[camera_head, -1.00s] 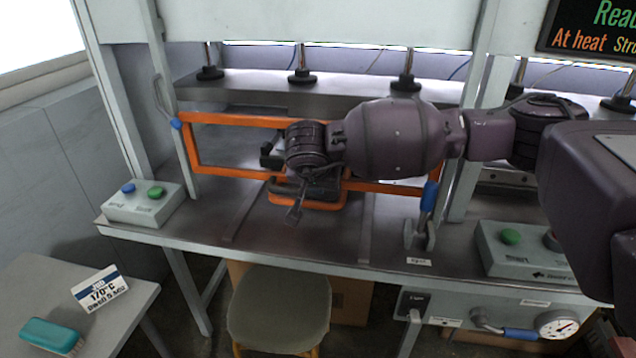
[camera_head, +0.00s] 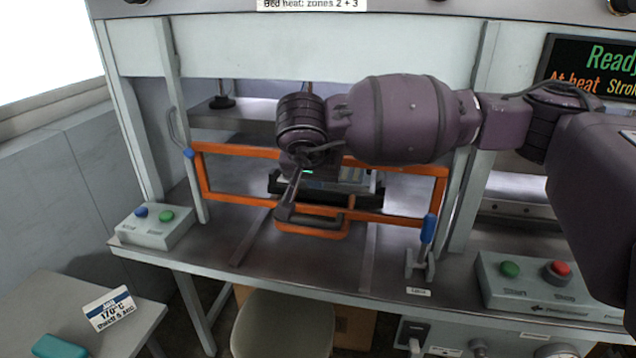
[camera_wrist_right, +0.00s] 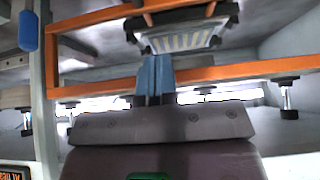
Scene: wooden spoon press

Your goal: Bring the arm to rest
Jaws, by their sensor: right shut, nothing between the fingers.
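My right arm reaches in from the right across the press, with its wrist in front of the press opening. My right gripper (camera_head: 287,210) points down and toward the front, in front of the orange guard frame (camera_head: 232,154). Its fingers also show in the right wrist view (camera_wrist_right: 155,78), shut together with nothing between them. Behind the wrist lies a dark mould tray (camera_head: 352,188) with pale slots, partly hidden by my arm. The tray also shows in the right wrist view (camera_wrist_right: 182,40), apart from the fingers. My left gripper is not in view.
A button box (camera_head: 155,226) stands at the left of the bench. A box with a green and a red button (camera_head: 540,285) stands at the right. A blue-handled lever (camera_head: 427,230) rises at the front. A stool (camera_head: 285,325) and side table (camera_head: 60,305) stand below.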

